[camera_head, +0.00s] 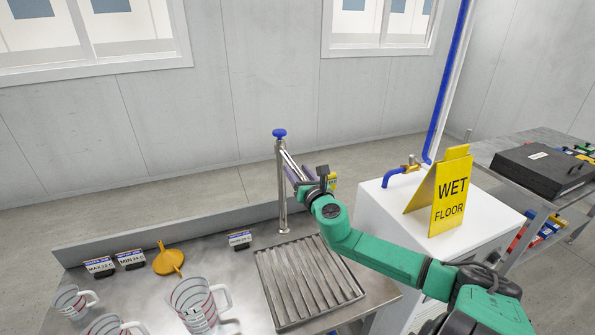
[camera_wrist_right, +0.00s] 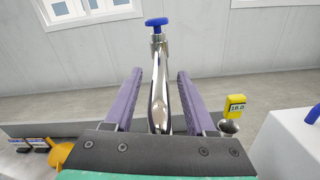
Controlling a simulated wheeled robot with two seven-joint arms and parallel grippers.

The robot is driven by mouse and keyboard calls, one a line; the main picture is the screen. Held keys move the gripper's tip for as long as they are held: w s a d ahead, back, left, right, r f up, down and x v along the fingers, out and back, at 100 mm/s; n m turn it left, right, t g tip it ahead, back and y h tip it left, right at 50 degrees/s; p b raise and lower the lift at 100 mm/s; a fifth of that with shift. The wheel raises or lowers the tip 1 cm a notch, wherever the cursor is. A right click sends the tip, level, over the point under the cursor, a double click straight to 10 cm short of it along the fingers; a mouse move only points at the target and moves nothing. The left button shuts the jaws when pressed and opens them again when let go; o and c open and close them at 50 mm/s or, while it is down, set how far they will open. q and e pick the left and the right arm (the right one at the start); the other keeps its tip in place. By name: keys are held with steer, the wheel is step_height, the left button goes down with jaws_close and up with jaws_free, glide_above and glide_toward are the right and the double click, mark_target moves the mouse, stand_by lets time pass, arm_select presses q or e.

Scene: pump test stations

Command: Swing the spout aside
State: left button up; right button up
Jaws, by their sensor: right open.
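The chrome spout (camera_wrist_right: 161,88) runs from the top of an upright metal post (camera_head: 282,190) toward me. A blue knob (camera_head: 279,133) caps the post; it also shows in the right wrist view (camera_wrist_right: 156,22). My right gripper (camera_head: 295,170) is at the spout, its arm coming in from the right. In the right wrist view its two purple fingers (camera_wrist_right: 158,88) are open, one on each side of the spout, with gaps showing along much of their length. Contact nearer the palm cannot be told. In the head view the gripper and wrist hide part of the spout. My left gripper is not in view.
A ribbed drain tray (camera_head: 262,285) lies on the metal bench below the post. Measuring jugs (camera_head: 198,300), a yellow funnel (camera_head: 168,260) and small label signs (camera_head: 240,239) stand left. A white cabinet (camera_head: 484,215) with a yellow wet-floor sign (camera_head: 448,195) stands right, near my arm.

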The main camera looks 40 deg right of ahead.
steer(key=shift+w+f, duration=0.15)
steer(key=shift+w, duration=0.05)
steer(key=shift+c, duration=0.3)
jaws_close()
steer(key=shift+d, duration=0.1)
stand_by(0.9)
